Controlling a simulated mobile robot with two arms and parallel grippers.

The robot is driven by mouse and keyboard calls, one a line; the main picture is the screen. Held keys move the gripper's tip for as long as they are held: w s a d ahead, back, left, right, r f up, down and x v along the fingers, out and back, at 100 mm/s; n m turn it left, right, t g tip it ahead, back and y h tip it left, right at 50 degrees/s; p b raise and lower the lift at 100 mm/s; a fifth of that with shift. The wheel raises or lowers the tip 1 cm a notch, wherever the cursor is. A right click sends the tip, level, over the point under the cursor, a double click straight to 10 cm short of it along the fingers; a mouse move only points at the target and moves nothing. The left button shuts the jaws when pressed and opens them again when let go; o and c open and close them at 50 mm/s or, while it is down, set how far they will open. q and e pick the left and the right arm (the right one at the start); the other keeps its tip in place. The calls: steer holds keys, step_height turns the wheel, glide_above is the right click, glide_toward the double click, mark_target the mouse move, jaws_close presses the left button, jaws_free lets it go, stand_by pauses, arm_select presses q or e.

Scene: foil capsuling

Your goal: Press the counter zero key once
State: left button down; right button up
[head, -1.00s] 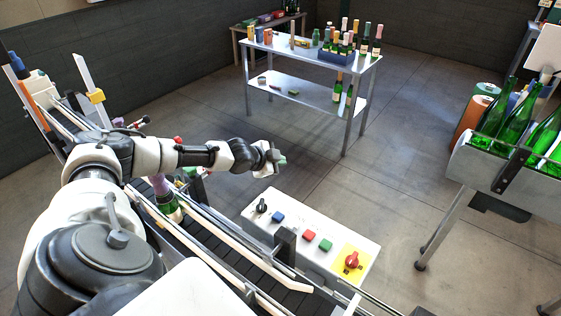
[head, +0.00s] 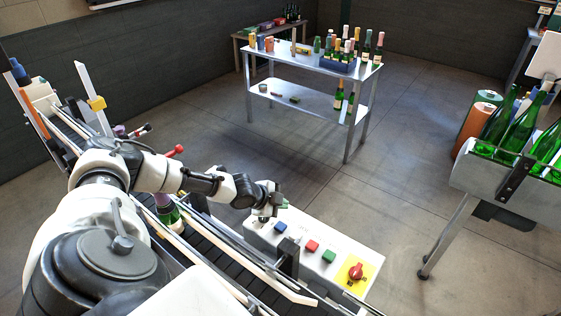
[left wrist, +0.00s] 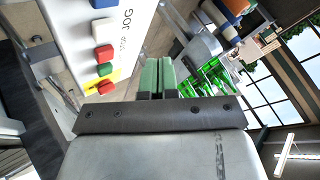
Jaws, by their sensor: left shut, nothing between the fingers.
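The white control panel (head: 322,232) stands beside the conveyor. It carries a blue key (head: 280,228), a red key (head: 312,246), a green key (head: 329,257) and a red knob (head: 356,271) on a yellow plate. My left gripper (head: 263,216) is shut and empty, low over the panel's left end, left of the blue key. It hides the black knob there; contact cannot be told. In the left wrist view, my left gripper's green fingers (left wrist: 158,76) are together, with the red key (left wrist: 104,53) and "JOG" and "STOP" lettering to their left. I cannot read a counter zero label. My right gripper is out of view.
The conveyor (head: 215,262) with guide rails runs along the near side of the panel, with a green bottle (head: 167,212) on it. A metal table (head: 290,55) with bottles stands behind. A bottle-filled bin (head: 480,178) stands at right. Floor between them is clear.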

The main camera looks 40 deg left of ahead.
mark_target(281, 226)
arm_select(q)
step_height(281, 226, down, 6)
steer(key=b, duration=0.4)
steer(key=shift+f+b, duration=0.2)
steer(key=shift+b, duration=0.15)
steer(key=shift+f, duration=0.25)
stand_by(0.5)
steer(key=shift+f, duration=0.1)
stand_by(0.7)
steer(key=shift+f+b, duration=0.35)
steer(key=shift+b, duration=0.15)
